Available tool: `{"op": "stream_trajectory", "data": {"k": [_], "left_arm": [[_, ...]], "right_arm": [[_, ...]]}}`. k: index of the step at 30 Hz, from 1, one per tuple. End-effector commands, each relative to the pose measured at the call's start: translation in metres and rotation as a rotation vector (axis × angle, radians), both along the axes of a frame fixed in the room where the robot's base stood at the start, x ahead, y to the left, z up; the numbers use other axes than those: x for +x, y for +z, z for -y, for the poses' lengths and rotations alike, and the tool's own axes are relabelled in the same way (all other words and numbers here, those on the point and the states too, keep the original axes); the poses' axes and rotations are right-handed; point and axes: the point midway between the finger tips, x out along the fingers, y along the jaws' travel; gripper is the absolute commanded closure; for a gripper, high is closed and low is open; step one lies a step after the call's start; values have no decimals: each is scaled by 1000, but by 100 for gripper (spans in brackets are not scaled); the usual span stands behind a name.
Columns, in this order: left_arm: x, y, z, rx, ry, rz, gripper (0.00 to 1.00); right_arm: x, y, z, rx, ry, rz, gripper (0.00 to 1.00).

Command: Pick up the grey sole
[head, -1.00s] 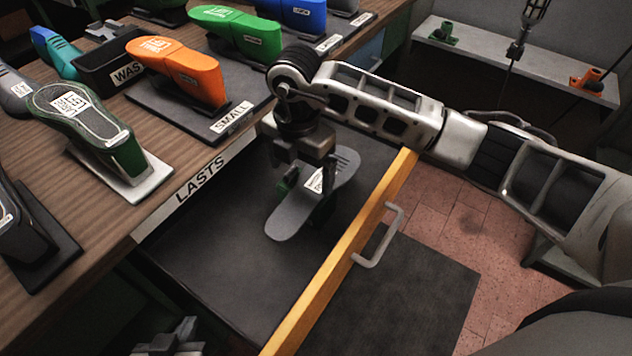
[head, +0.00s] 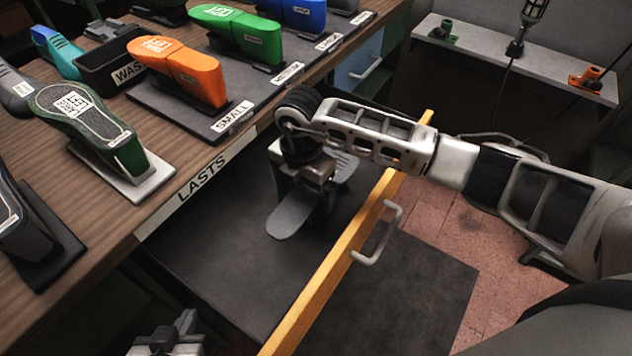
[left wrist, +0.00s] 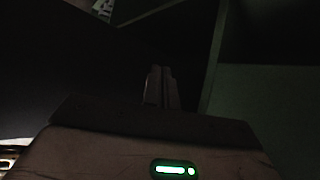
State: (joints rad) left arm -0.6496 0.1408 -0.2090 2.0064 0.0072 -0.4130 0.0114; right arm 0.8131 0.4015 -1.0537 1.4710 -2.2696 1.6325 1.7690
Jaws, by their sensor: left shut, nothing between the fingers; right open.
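The grey sole (head: 290,219) lies in the open drawer, with its rounded front end toward the lower left and its ribbed end (head: 347,164) toward the upper right. My right gripper (head: 314,205) points down over the middle of the sole. It is open, and its wrist hides the sole's middle and label; I cannot tell whether the fingers touch it. My left gripper (head: 168,343) is at the bottom edge of the head view, away from the sole. Its fingers (left wrist: 160,88) are shut and empty in the dark left wrist view.
The drawer floor (head: 225,235) is clear to the left of the sole. A yellow drawer front (head: 345,260) with a metal handle (head: 378,237) runs close on the right. The wooden bench (head: 85,215) holds a green last (head: 100,135), an orange last (head: 180,70) and others.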

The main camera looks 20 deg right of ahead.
Motion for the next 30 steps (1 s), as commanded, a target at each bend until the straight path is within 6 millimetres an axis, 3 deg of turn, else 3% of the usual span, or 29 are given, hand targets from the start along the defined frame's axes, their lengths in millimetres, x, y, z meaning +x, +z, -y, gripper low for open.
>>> {"op": "stream_trajectory", "data": {"k": [4,10,23,30], "left_arm": [[-1,-2,0,0,1,-2,100],[-4,-3,0,0,0,-9,100],[-5,-4,0,0,-1,-11,100],[-4,-9,1,-1,-2,-11,100]], "right_arm": [[0,-2,0,0,0,0,7],[0,-2,0,-1,0,-1,58],[1,5,1,0,-1,1,58],[-4,37,-2,2,4,3,58]]}}
